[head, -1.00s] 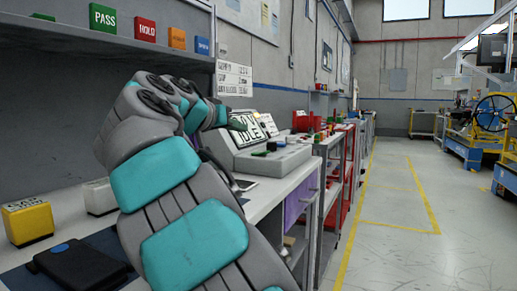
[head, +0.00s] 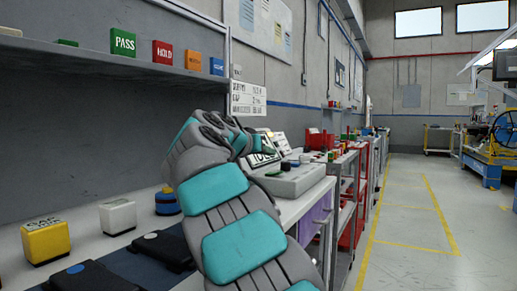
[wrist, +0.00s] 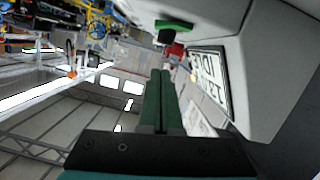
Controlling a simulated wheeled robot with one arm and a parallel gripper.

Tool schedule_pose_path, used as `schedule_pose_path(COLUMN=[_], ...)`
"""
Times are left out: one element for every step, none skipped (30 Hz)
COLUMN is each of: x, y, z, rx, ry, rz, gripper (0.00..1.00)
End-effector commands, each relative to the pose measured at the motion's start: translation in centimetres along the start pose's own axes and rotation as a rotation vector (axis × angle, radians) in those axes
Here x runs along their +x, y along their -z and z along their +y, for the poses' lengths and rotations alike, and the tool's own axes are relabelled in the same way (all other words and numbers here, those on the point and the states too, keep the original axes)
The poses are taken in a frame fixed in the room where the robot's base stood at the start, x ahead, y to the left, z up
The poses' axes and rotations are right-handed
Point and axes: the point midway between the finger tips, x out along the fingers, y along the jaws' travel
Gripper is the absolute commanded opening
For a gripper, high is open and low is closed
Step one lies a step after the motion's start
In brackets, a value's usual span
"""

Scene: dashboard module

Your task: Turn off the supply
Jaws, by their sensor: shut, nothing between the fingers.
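The supply is a light grey sloped box (head: 295,180) on the bench, beyond my arm in the head view. Its display is partly hidden behind my arm there. In the wrist view the display (wrist: 210,75) reads IDLE with digits below, on the grey housing (wrist: 275,70). A green switch or button (wrist: 174,25) with a dark part below it shows at the top of the wrist view. My gripper (wrist: 160,74) has green fingers, shut and empty. They point toward the panel area beside the display; I cannot tell whether they touch it.
Yellow (head: 46,240) and white (head: 117,216) blocks and dark flat devices (head: 85,280) lie on the near bench. A shelf (head: 150,62) above holds PASS, HOLD and other coloured blocks. Red carts (head: 350,205) stand beyond. The floor aisle (head: 410,220) at right is clear.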

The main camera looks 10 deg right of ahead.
Motion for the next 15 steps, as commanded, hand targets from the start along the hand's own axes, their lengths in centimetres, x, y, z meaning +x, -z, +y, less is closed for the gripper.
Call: schedule_pose_path(x=[0.9, 1.4, 1.8, 1.7, 1.7, 1.8, 1.9, 2.0, 2.0, 2.0, 2.0, 2.1, 2.2, 2.2, 2.3], y=[0.1, 0.1, -0.1, -0.4, -0.6, -1.0, -1.3, -1.6, -1.9, -2.0, -2.2, -2.5, -2.7, -3.0, -3.2], z=[0.0, 0.1, 0.1, 0.1, 0.1, 0.1, 0.1, 0.1, 0.1, 0.1, 0.1, 0.1, 0.1, 0.1, 0.1], rx=[0.0, 0.001, 0.0, 0.001, 0.001, -0.002, -0.002, -0.002, -0.002, -0.001, 0.0, 0.0, -0.001, -0.001, 0.0], ry=[0.0, -0.001, -0.001, -0.001, -0.002, -0.003, -0.003, -0.003, -0.002, -0.001, 0.0, 0.0, -0.001, -0.001, -0.002], rz=[-0.001, -0.001, 0.0, 0.001, 0.001, -0.001, -0.002, -0.003, -0.001, 0.0, 0.001, 0.001, 0.001, 0.0, 0.0], gripper=[0.0, 0.0, 0.0, 0.0, 0.0, 0.0, 0.0, 0.0, 0.0, 0.0, 0.0, 0.0, 0.0, 0.0, 0.0])
